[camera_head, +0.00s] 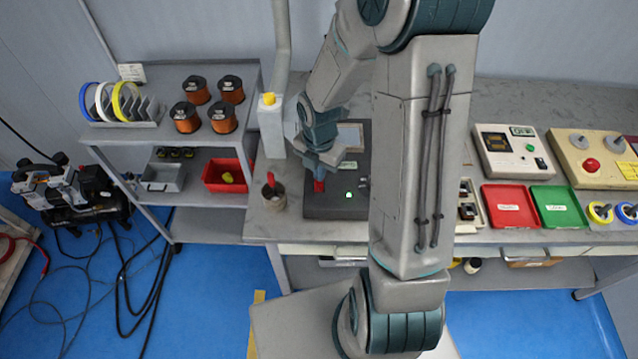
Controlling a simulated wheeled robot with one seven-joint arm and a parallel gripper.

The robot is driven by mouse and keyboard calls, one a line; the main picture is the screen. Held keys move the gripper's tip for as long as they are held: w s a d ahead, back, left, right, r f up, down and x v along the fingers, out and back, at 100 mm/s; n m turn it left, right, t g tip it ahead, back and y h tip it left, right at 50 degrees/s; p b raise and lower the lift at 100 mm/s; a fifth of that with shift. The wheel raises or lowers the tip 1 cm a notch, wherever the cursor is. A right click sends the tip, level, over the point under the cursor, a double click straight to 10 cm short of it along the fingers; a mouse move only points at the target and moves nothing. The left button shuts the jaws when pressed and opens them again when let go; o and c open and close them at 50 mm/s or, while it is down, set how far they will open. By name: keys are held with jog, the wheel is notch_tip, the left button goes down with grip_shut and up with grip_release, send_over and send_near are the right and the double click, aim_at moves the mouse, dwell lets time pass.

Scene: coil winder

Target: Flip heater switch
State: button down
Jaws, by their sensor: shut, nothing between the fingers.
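A dark grey box (335,208), which looks like the heater unit, sits on the workbench in the middle of the view. A small red piece that looks like its switch (319,186) shows at its left side. My gripper (318,173) is shut and empty, pointing down just above the red piece. I cannot tell whether the fingertips touch it. My arm hides the right part of the box and some of the bench behind it.
A metal cup with a red-handled tool (272,192) stands just left of the box. A white bottle with a yellow cap (270,125) stands behind it. Red (508,206) and green (557,207) trays lie right of my arm. A shelf with copper coils (185,117) stands left.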

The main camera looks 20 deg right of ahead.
jog(key=shift+f+b, duration=0.35)
jog(key=shift+f, duration=0.25)
notch_tip(320, 180, up, 7)
jog(key=p, duration=0.7)
dwell(0.7)
